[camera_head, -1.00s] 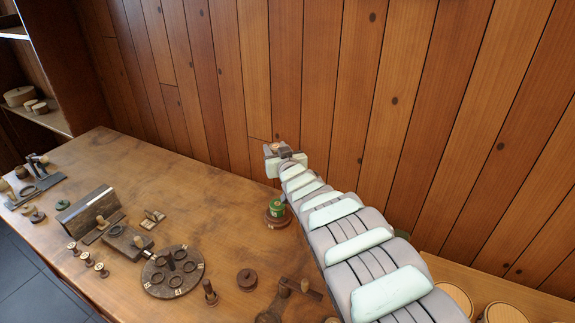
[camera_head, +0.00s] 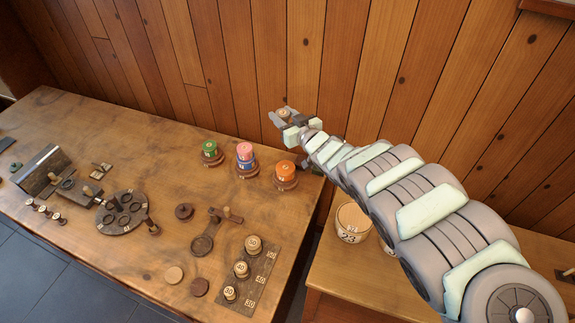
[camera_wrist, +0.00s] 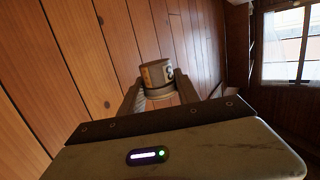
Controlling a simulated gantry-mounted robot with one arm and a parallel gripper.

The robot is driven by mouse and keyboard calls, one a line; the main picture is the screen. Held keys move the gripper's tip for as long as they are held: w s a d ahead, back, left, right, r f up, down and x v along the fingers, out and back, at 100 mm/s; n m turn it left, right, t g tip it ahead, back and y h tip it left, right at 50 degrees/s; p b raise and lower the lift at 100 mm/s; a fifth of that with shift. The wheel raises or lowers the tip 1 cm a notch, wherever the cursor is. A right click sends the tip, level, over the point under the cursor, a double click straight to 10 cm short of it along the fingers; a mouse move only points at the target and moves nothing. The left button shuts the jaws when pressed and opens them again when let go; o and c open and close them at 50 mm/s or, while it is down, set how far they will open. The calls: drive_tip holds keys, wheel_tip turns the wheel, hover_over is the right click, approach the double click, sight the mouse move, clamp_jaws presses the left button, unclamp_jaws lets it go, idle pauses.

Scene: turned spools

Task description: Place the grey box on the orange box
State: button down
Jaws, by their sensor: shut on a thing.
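My gripper (camera_head: 285,117) is shut on a grey round box (camera_wrist: 156,73) with a pale yellowish label, held upright between the fingers in the wrist view. In the head view the held box (camera_head: 284,112) shows small at the end of my arm, in front of the plank wall. The orange box (camera_head: 285,169) is round and sits on a dark round base near the table's back right. In the head view it lies below my gripper, with a clear gap. Nothing rests on the orange box.
A green box (camera_head: 209,147) and a pink box (camera_head: 245,151) on a blue one (camera_head: 246,164) stand left of the orange box. Nearer are a round dark tray (camera_head: 122,211) and a numbered board (camera_head: 254,282). A lower bench with a pale tub (camera_head: 352,222) is at right.

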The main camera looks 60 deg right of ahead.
sight(286, 167)
drive_tip(key=f+b, duration=0.1)
drive_tip(key=f, duration=0.5)
drive_tip(key=f+b, duration=0.2)
drive_tip(key=f, duration=0.5)
drive_tip(key=s+f+b, duration=0.1)
drive_tip(key=f+b, duration=0.1)
drive_tip(key=f, duration=0.5)
drive_tip(key=shift+w, duration=0.1)
drive_tip(key=shift+f+b, duration=0.2)
drive_tip(key=shift+b, duration=0.15)
drive_tip(key=c, duration=0.9)
unclamp_jaws()
drive_tip(key=shift+r, duration=0.1)
drive_tip(key=shift+r+p, duration=0.25)
drive_tip(key=shift+p, duration=0.05)
drive_tip(key=shift+f+p+v, duration=0.2)
drive_tip(key=shift+p+v, duration=2.2)
drive_tip(key=shift+v, duration=3.65)
